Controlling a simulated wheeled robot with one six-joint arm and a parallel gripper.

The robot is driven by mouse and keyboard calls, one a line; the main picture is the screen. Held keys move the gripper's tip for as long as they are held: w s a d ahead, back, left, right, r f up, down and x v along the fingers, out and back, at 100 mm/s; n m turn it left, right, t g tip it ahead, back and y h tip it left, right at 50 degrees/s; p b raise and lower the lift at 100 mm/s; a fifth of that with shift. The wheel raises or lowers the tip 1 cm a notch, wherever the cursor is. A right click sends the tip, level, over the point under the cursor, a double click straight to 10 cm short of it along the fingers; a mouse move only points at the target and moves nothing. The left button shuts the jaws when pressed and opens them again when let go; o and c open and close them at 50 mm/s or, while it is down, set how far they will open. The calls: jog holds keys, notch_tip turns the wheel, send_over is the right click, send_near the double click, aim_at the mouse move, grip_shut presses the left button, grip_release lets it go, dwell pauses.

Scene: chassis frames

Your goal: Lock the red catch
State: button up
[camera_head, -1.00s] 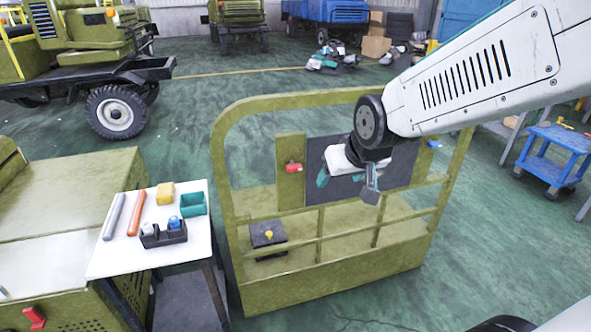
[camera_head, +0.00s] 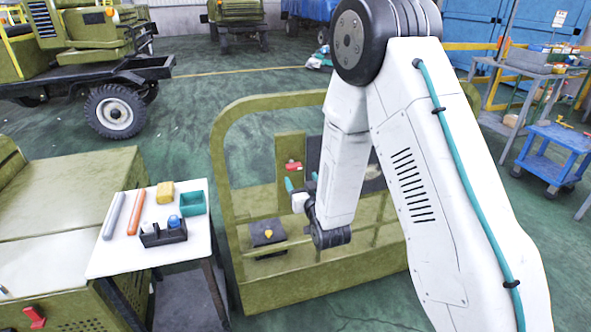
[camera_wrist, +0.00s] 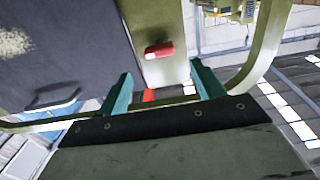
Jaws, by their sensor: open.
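The red catch (camera_head: 293,166) sits near the top of an olive upright post (camera_head: 289,148) on the olive railed frame. In the wrist view the catch (camera_wrist: 158,50) lies across the post face, just beyond the fingertips. My gripper (camera_head: 301,183) is near the post, a little below the catch in the head view. Its two teal fingers are spread apart in the wrist view (camera_wrist: 163,80), with nothing held between them. A small red-orange patch (camera_wrist: 148,95) shows between the fingers below the post; I cannot tell what it is.
A dark panel (camera_wrist: 60,50) with a handle (camera_wrist: 55,103) stands beside the post. The frame's curved olive rail (camera_head: 222,130) surrounds it. A white side table (camera_head: 110,262) with tubes and boxes stands left. A second red handle (camera_head: 34,317) is at lower left.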

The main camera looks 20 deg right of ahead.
aim_at(295, 168)
jog(key=w, duration=0.7)
jog(key=shift+w, duration=0.2)
jog(key=c, duration=1)
